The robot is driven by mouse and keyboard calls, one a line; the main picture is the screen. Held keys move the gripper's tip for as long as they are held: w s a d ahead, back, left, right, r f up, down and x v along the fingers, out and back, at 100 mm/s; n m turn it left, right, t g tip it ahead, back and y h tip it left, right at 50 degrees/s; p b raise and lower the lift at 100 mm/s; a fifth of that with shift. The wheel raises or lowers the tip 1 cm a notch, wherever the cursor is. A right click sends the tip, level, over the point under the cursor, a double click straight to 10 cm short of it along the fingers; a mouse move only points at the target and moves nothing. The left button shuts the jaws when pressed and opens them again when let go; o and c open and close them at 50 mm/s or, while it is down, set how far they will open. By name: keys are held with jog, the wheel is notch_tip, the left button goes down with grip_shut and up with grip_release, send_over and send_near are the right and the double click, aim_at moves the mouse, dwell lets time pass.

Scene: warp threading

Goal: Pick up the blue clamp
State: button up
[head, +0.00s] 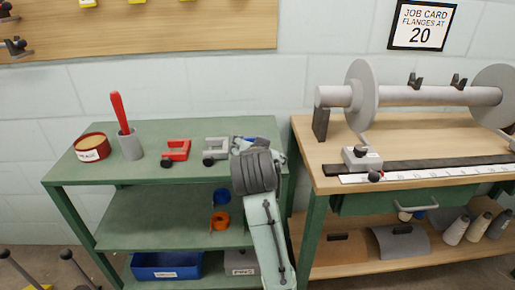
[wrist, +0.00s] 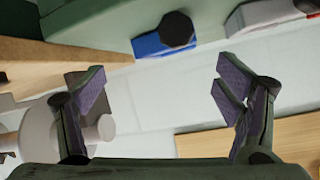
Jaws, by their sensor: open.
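The blue clamp (head: 249,139) is on the green shelf's top at its right end, mostly hidden behind my arm in the head view. In the wrist view the blue clamp (wrist: 150,45) shows at the top, with its black knob (wrist: 177,30) towards the camera. My gripper (wrist: 160,88) is open and empty, its fingers wide apart. The clamp appears beyond the fingertips, between their lines, and is not touched. In the head view my arm's end covers the fingers.
A grey clamp (head: 216,149) and a red clamp (head: 176,151) stand left of the blue one. A grey cup with a red-handled tool (head: 130,146) and a round tin (head: 92,148) are farther left. The wooden bench (head: 400,140) with its roller stands close on the right.

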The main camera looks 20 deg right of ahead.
jog(key=x, duration=0.5)
jog(key=shift+w+p, duration=0.35)
jog(key=shift+p, duration=0.05)
jog(key=shift+a, duration=0.1)
jog(key=shift+c, duration=0.2)
jog(key=c, duration=1.5)
jog(key=shift+c, duration=0.3)
